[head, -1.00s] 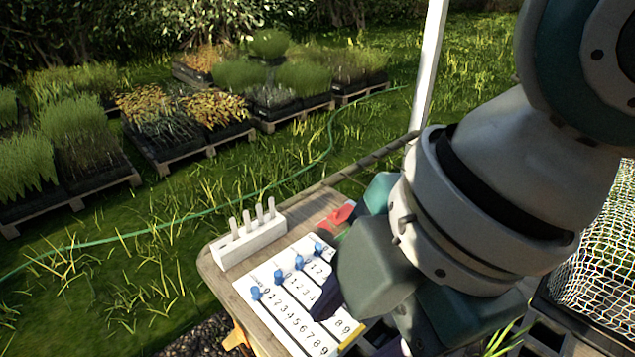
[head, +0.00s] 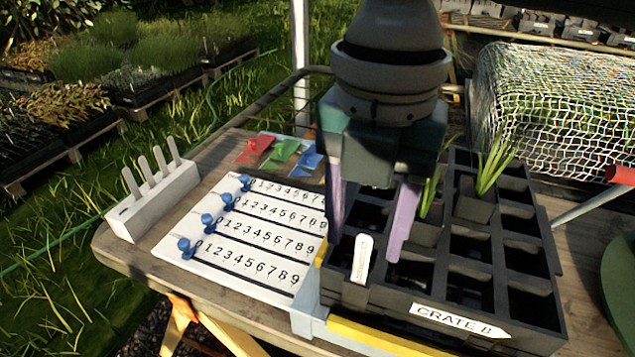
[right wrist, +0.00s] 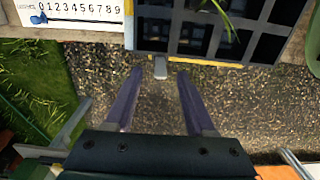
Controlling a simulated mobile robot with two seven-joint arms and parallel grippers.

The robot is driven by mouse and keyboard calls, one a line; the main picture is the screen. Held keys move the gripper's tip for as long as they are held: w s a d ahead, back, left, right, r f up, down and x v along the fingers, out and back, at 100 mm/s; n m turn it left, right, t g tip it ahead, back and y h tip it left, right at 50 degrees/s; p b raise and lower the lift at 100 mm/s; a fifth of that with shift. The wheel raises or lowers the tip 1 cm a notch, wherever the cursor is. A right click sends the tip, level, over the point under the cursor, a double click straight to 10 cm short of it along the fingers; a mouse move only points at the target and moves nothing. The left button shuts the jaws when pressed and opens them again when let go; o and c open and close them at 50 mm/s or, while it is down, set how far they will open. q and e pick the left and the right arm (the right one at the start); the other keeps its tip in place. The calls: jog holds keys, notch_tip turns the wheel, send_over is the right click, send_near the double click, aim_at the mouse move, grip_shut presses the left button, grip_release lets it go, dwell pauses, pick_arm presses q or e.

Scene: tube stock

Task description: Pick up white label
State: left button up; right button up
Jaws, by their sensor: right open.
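A white label (head: 362,259) stands at the front left corner of the black crate (head: 440,308), slightly tilted. It also shows in the right wrist view (right wrist: 160,68), at the crate's edge between the finger ends. More white labels (head: 145,170) stand in a white block (head: 150,205) at the table's left. My right gripper (head: 364,246) is open, its purple fingers pointing down on either side of the crate label in the picture. It looks empty; I cannot tell its exact height above the label. My left gripper is not in view.
A white number board (head: 240,262) with blue knobs lies left of the crate. Red, green and blue packets (head: 285,150) lie behind it. Green seedlings (head: 492,168) stand in some crate cells.

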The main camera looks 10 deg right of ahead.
aim_at(359, 274)
notch_tip(359, 274, down, 5)
jog(key=shift+d+f, duration=0.1)
grip_shut()
dwell(0.5)
